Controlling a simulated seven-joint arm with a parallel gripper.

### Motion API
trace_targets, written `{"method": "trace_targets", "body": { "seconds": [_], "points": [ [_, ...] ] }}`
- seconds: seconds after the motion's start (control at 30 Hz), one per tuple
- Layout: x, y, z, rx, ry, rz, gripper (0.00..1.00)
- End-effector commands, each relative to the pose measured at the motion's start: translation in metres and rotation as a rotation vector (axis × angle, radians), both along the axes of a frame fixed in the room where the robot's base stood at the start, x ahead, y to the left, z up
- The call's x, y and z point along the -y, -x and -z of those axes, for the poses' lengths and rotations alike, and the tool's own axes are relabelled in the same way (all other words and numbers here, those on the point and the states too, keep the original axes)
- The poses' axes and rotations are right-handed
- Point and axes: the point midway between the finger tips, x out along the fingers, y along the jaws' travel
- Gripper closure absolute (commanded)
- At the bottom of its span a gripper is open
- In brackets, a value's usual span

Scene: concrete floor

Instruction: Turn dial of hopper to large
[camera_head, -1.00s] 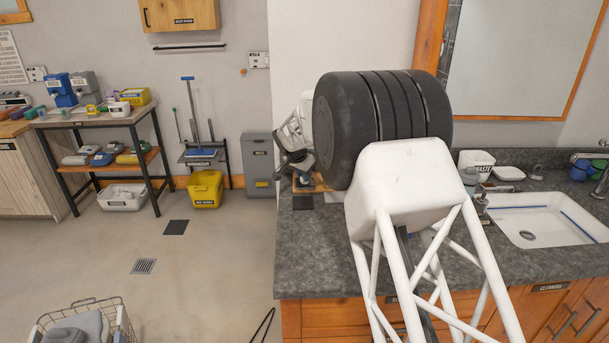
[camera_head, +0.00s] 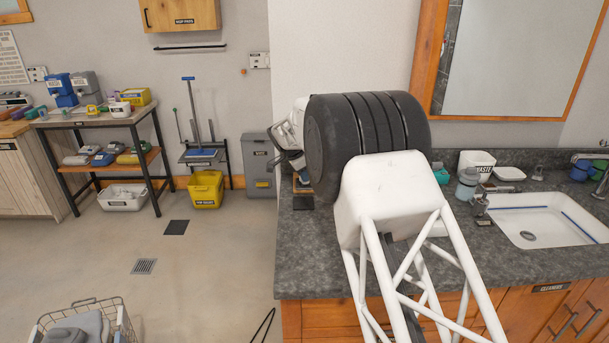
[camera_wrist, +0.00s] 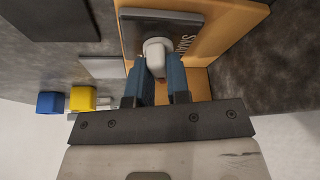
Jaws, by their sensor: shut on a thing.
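In the wrist view, the dial (camera_wrist: 154,52) is a small pale rounded knob on a dark plate (camera_wrist: 165,22). The plate is set on an orange-tan wooden body, the hopper (camera_wrist: 226,38), and bears a partly hidden label starting "SMA". My gripper (camera_wrist: 157,66) has its two blue fingers closed around the dial from either side. The dial's pointing direction is hard to tell. In the head view, my arm hides most of the hopper; a small wooden part (camera_head: 302,187) shows at the counter's left end.
In the wrist view, a blue block (camera_wrist: 49,102) and a yellow block (camera_wrist: 83,101) lie to the left. The floor at left is largely clear.

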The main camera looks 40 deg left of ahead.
Motion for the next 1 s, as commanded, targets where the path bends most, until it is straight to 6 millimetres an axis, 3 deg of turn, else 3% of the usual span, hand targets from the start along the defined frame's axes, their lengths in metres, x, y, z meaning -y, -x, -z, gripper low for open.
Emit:
{"method": "trace_targets", "body": {
  "seconds": [0.2,0.23,0.37,0.77,1.0],
  "points": [
    [0.0,0.0,-0.001,0.001,-0.002,-0.001,1.0],
    [0.0,0.0,-0.001,0.001,-0.002,-0.001,0.78],
    [0.0,0.0,-0.001,0.0,0.0,-0.001,0.58],
    [-0.001,0.001,-0.003,0.0,0.0,-0.001,0.57],
    [-0.004,0.008,-0.021,0.001,-0.001,-0.002,0.57]
  ]
}}
